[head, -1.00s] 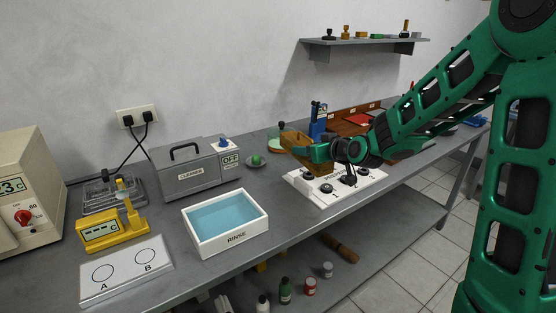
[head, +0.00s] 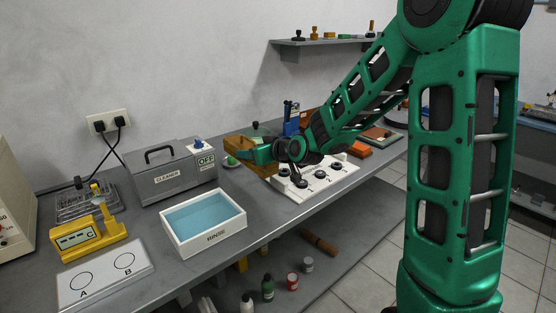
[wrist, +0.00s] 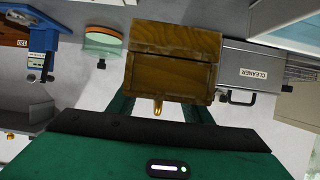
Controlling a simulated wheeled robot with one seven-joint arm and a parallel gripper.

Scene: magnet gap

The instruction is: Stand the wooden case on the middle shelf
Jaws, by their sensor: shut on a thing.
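The wooden case (head: 238,145) is held in my gripper (head: 255,155), above the bench between the grey cleaner and the white numbered block. In the wrist view the case (wrist: 172,70) is a brown, grained box with a lid seam and a small brass knob. My gripper (wrist: 160,106) is shut on it, its green fingers at the case's lower part. A grey wall shelf (head: 318,43) is at the back, partly hidden by my arm. A lower shelf (head: 345,220) runs under the bench. I cannot tell which shelf is the middle one.
The white numbered block (head: 312,178) stands close below the case. The cleaner (head: 173,175) and rinse tray (head: 204,222) are to the left. Several small objects stand on the wall shelf. A darker unit (head: 537,125) stands at far right, across tiled floor.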

